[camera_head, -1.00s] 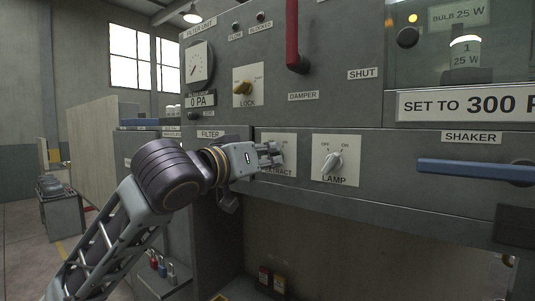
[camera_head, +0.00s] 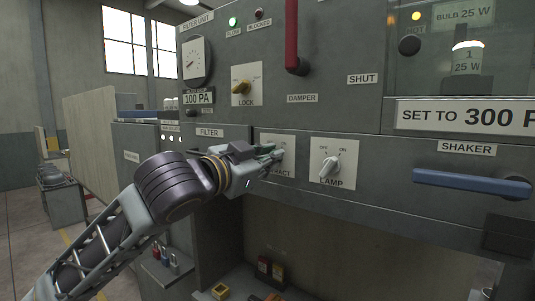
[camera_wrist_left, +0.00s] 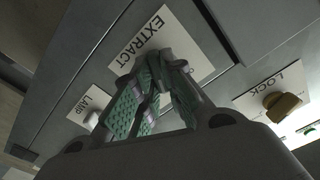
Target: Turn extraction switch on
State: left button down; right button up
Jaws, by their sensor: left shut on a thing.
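The extraction switch is on a white plate labelled EXTRACT (camera_head: 286,147) on the grey panel, left of the LAMP switch. My left gripper (camera_head: 274,156) is at this plate, shut on the switch knob, which its fingers mostly cover. In the left wrist view the fingers (camera_wrist_left: 158,90) close around the grey knob (camera_wrist_left: 172,56) in front of the EXTRACT plate (camera_wrist_left: 155,42). The exact pointer direction of the knob is hidden. The filter gauge display (camera_head: 199,97) reads 100 PA, and a green light (camera_head: 232,21) labelled FLOW is lit. My right gripper is not in view.
The LAMP switch (camera_head: 331,166) sits just right of my gripper. The yellow LOCK knob (camera_head: 241,87) is above it, and a red damper handle (camera_head: 292,40) hangs higher up. A blue shaker handle (camera_head: 472,184) sticks out at the right.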

pick_arm(q)
jog(key=shift+m, duration=0.4)
jog(key=c, duration=1.5)
grip_release()
jog(key=shift+s+a, duration=0.1)
jog(key=v, duration=1.1)
jog(key=shift+s+a, duration=0.2)
jog(key=shift+s, duration=0.1)
